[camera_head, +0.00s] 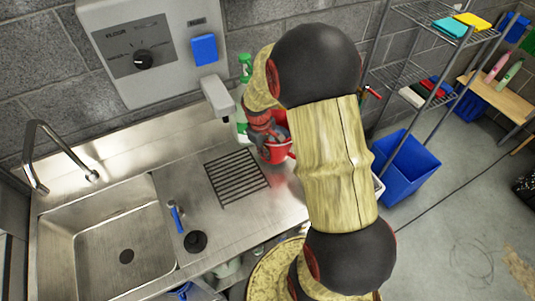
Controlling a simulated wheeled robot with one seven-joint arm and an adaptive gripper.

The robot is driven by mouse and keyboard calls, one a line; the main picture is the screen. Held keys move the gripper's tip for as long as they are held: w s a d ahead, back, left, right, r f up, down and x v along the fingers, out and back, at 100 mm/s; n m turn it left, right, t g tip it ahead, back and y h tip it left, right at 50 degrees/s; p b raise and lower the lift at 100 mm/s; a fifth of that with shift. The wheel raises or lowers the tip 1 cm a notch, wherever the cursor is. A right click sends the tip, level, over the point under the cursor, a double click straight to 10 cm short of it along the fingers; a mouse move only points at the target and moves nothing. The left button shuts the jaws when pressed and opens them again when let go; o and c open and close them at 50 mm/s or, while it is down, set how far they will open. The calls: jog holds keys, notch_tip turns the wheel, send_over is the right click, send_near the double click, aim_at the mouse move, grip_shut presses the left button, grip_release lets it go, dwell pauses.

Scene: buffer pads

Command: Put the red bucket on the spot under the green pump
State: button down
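The red bucket (277,152) stands at the right side of the steel counter, partly hidden behind my arm. My gripper (268,136) is at the bucket's upper rim. Its fingertips are mostly hidden, so I cannot tell whether it is open or shut on the bucket. A green pump top (245,68) shows against the wall, left of my arm. A white and green bottle body (241,125) shows below it, partly covered by the white spout. The spot under the pump is not clearly visible.
A dark drain grate (236,178) lies left of the bucket. A white spout (217,97) overhangs behind it. A sink (105,235) with a faucet (40,155) is at left, with a blue-handled tool (177,216) beside it. A blue bin (405,168) and wire shelves stand right.

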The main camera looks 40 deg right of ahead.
jog(key=shift+w+d+f, duration=0.15)
jog(key=shift+w+f, duration=0.15)
jog(key=shift+f, duration=0.1)
jog(key=shift+f+b, duration=0.5)
jog(key=shift+f, duration=0.85)
jog(key=c, duration=2.5)
grip_release()
jog(key=shift+f, duration=0.2)
jog(key=shift+c, duration=0.2)
jog(key=o, duration=0.5)
jog(key=shift+s, duration=0.1)
notch_tip(320, 180, up, 12)
jog(key=a+p, duration=0.1)
jog(key=p, duration=0.1)
jog(key=shift+a, duration=0.3)
